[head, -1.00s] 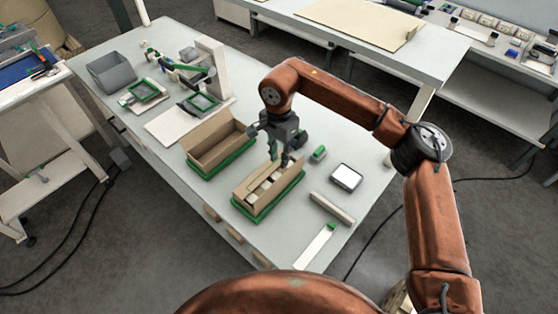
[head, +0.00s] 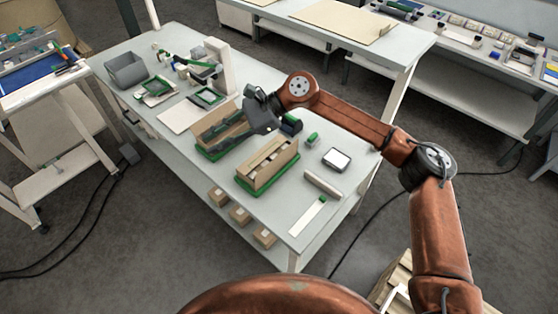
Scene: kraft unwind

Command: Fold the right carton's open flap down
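The right carton (head: 270,172) is an open-topped brown box in a green tray (head: 246,186) near the middle of the table. Pale strips show along its top; which flap is up is too small to tell. The left carton (head: 203,128) is a similar brown box in a green tray just behind and left of it. My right gripper (head: 222,139) reaches in from the right, away from the right carton. Its dark fingers point left and down, across the left carton, and hide part of it. Whether they touch it or are open cannot be told. My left gripper is out of view.
A tablet-like device (head: 337,159), a pale bar (head: 323,184) and a white strip (head: 308,215) lie right of the cartons. A grey bin (head: 126,70) and a white upright stand (head: 221,68) are farther back. Small boxes (head: 240,214) sit below the front edge.

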